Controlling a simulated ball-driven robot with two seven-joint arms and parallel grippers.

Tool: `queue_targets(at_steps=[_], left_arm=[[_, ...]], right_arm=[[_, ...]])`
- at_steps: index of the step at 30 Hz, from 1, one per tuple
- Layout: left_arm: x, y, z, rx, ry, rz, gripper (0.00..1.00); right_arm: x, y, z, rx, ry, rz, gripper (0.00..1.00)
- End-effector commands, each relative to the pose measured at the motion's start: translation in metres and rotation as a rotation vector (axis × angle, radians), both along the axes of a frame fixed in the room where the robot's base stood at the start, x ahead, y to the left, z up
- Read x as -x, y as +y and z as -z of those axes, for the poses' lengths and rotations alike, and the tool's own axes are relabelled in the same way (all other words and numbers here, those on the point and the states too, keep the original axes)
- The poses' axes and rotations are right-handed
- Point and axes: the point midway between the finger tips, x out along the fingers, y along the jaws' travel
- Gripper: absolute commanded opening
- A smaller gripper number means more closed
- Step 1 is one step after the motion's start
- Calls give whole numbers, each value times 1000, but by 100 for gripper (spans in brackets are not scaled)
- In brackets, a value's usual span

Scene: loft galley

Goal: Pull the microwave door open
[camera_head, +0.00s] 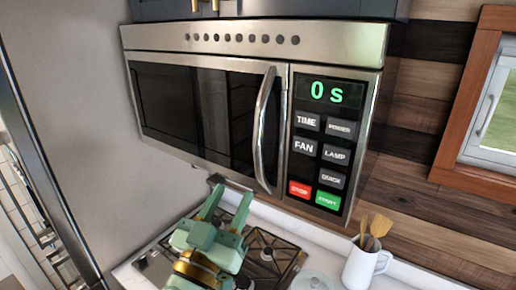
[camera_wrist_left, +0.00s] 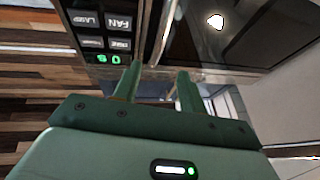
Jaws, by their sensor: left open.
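The steel microwave (camera_head: 205,62) hangs on the wall under dark cabinets, with its dark-glass door (camera_head: 190,105) shut. Its curved vertical handle (camera_head: 264,130) is at the door's right edge, beside the control panel (camera_head: 322,145) that reads "0 s". My green left gripper (camera_head: 229,200) is open and empty, below the door's lower edge and to the left of the handle's lower end, apart from it. In the left wrist view the two fingers (camera_wrist_left: 158,88) point toward the microwave, with the handle (camera_wrist_left: 168,28) just beyond them. My right gripper is in neither view.
A stove top (camera_head: 262,252) lies below the microwave. A white mug (camera_head: 362,265) with wooden utensils (camera_head: 374,230) stands on the counter at the right, near a clear lidded item (camera_head: 313,280). A wood-framed window (camera_head: 492,100) is at the far right.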

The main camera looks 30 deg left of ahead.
Motion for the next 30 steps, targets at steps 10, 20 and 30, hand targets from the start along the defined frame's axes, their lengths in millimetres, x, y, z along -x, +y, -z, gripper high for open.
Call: queue_targets(at_steps=[10, 20, 30], left_arm=[[-55, 4, -17, 3, -9, -2, 42], [-75, 5, -25, -4, -7, -1, 42], [-122, 8, -52, -2, 0, -2, 42]], right_arm=[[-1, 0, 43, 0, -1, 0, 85], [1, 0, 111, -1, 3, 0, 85], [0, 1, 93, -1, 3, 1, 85]])
